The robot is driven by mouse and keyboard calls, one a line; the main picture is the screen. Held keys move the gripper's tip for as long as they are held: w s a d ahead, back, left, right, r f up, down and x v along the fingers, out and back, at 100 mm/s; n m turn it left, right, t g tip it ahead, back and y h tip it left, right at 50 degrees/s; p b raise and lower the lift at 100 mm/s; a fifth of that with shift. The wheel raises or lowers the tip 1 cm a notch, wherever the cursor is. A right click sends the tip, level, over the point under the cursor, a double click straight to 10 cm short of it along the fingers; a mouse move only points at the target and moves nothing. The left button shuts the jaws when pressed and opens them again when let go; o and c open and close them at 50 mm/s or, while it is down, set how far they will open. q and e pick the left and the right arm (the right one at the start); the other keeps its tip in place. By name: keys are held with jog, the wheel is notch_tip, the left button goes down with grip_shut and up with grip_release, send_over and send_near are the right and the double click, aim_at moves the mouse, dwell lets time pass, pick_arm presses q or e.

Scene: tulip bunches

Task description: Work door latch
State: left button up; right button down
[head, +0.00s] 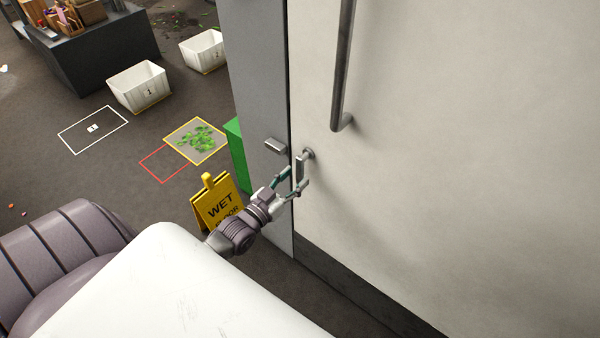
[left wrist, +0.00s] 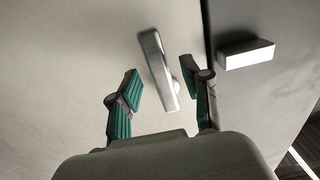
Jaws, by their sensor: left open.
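The door (head: 450,150) is a large pale panel filling the right side of the head view. Its latch lever (head: 301,170) is a small metal handle near the door's left edge and hangs down at a slant. In the left wrist view the lever (left wrist: 158,70) stands between the two green-padded fingers of my left gripper (left wrist: 160,92), with gaps showing on both sides. My left gripper (head: 290,184) is open at the lever in the head view. A metal keeper block (head: 275,146) sits on the grey frame beside the door; it also shows in the left wrist view (left wrist: 246,54). My right gripper is out of view.
A long dark pull bar (head: 343,70) is fixed to the door above the lever. A yellow wet floor sign (head: 217,204) and a green box (head: 237,155) stand left of the frame. White bins (head: 139,87) and floor markings lie farther back.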

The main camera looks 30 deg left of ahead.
pick_arm(q)
jog(key=shift+w+d, duration=0.15)
jog(key=shift+w, duration=1.25)
grip_shut()
